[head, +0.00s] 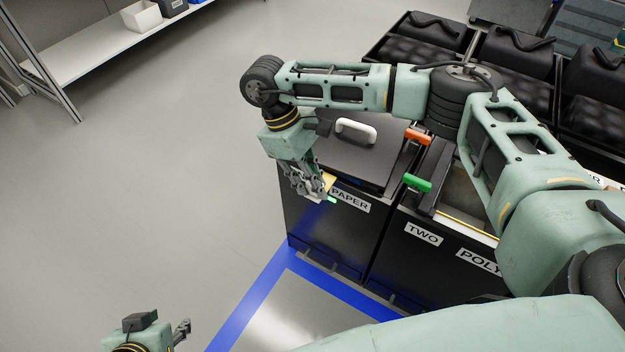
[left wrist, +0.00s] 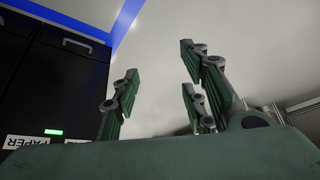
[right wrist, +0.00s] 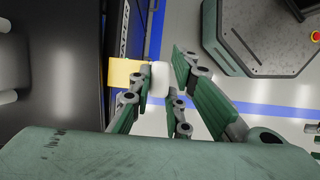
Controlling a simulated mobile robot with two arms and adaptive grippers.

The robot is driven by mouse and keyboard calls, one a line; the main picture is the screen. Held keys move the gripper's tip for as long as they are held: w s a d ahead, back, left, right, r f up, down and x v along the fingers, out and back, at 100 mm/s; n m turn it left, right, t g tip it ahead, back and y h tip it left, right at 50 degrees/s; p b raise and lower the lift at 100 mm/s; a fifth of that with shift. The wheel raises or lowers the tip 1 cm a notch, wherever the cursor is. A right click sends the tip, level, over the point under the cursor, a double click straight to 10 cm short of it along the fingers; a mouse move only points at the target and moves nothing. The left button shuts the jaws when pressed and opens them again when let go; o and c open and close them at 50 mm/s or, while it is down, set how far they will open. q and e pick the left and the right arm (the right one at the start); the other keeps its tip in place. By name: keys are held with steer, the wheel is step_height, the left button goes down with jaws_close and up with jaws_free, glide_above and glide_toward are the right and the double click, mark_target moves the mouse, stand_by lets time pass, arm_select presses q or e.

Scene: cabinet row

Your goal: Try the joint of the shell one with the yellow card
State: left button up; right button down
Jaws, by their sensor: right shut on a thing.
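My right gripper (head: 318,192) is shut on the yellow card (head: 328,182), at the front upper edge of the black PAPER cabinet (head: 330,238). In the right wrist view the yellow card (right wrist: 124,72) juts left from the fingers toward the cabinet, with a white block (right wrist: 160,70) between the fingertips. I cannot tell whether the card touches the joint under the lid. The cabinet's grey lid (head: 350,148) is down and has a white handle (head: 356,131). A shell number on this cabinet is not visible. My left gripper (head: 182,331) is open and empty, low at the lower left.
The neighbouring cabinet labelled TWO (head: 423,234) has an open top, with an orange grip (head: 418,136) and a green grip (head: 417,183) beside it. A green light (head: 332,200) glows on the PAPER front. Blue floor tape (head: 258,290) runs before the cabinets.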

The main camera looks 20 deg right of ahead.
arm_select(q)
steer(key=shift+w+d+r, duration=0.15)
steer(key=shift+w+d, duration=0.1)
steer(key=shift+w, duration=0.1)
arm_select(e)
steer(key=shift+w+d, duration=0.1)
arm_select(q)
steer(key=shift+w+r+t, duration=0.15)
steer(key=shift+w+t, duration=0.25)
steer(key=shift+w, duration=0.05)
arm_select(e)
steer(key=shift+w+d, duration=0.1)
steer(key=shift+d, duration=0.05)
arm_select(q)
steer(key=shift+w+d+r+t+b, duration=0.3)
steer(key=shift+w+t, duration=0.1)
steer(key=shift+w, duration=0.2)
arm_select(e)
steer(key=shift+w+d, duration=0.15)
steer(key=shift+d, duration=0.05)
arm_select(q)
steer(key=shift+w+d+r, duration=0.1)
steer(key=shift+w+r, duration=0.15)
steer(key=shift+w, duration=0.25)
arm_select(e)
steer(key=shift+w+d, duration=0.1)
steer(key=shift+d, duration=0.05)
stand_by(1.2)
